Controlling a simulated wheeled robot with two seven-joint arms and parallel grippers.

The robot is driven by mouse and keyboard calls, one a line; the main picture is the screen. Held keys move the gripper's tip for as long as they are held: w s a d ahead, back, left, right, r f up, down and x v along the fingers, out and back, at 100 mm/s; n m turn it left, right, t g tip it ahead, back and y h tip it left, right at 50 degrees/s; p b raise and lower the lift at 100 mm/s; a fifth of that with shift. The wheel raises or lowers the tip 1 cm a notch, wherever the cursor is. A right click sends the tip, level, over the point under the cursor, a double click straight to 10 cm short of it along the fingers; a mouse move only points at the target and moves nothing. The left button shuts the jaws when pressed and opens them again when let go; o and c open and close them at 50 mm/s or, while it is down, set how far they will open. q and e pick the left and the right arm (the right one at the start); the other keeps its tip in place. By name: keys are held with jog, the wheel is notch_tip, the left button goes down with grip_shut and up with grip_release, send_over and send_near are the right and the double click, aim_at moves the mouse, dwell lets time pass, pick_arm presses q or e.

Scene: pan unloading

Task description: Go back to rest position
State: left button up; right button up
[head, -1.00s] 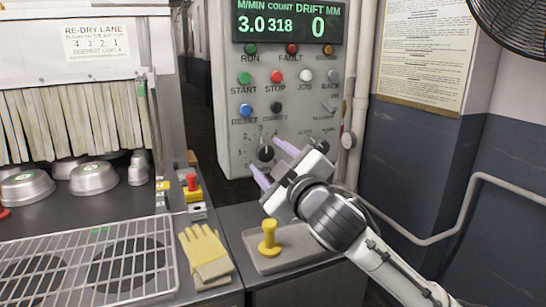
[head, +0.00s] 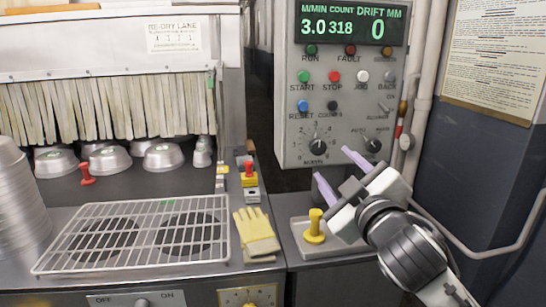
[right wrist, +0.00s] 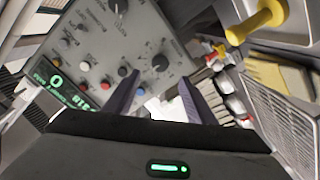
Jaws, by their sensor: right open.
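My right gripper (head: 336,173) is open and empty, with its two purple fingers apart. It is in front of the lower right part of the grey control panel (head: 291,150), above a small side counter, and touches nothing that I can make out. Its fingers also show in the right wrist view (right wrist: 158,98), with a gap between them. The panel's black rotary knob (head: 319,147) is just left of the fingers. A yellow-handled stamp (head: 314,228) stands on a grey tray (head: 298,240) below the gripper. My left gripper is not in view.
A wire rack (head: 95,217) lies on the counter at left, beside yellow gloves (head: 253,237). A stack of metal pans (head: 14,215) stands at the far left. Several pans (head: 110,160) sit under the strip curtain (head: 110,110). A pipe (head: 480,250) runs along the right wall.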

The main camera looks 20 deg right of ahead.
jog(key=s+a+f+m+g+y, duration=0.15)
jog(key=s+f+g, duration=0.3)
jog(key=f, duration=0.75)
jog(key=s+a+f+m+g, duration=0.1)
jog(key=s+a+f+g, duration=0.15)
jog(key=s+f, duration=0.65)
jog(key=s+a+f+m+g+y, duration=0.15)
jog(key=s+f+g, duration=0.25)
jog(key=s+f, duration=0.4)
jog(key=s+a+f+m+g+y, duration=0.1)
jog(key=s+a+f+g, duration=0.2)
jog(key=s+f, duration=0.6)
jog(key=w+a+f+t+y, duration=0.1)
jog(key=w+a+f+t, duration=0.1)
jog(key=f, duration=0.4)
jog(key=w+a+f+t, duration=0.3)
jog(key=f, duration=0.3)
jog(key=shift+y, duration=0.4)
jog(key=shift+r, duration=0.1)
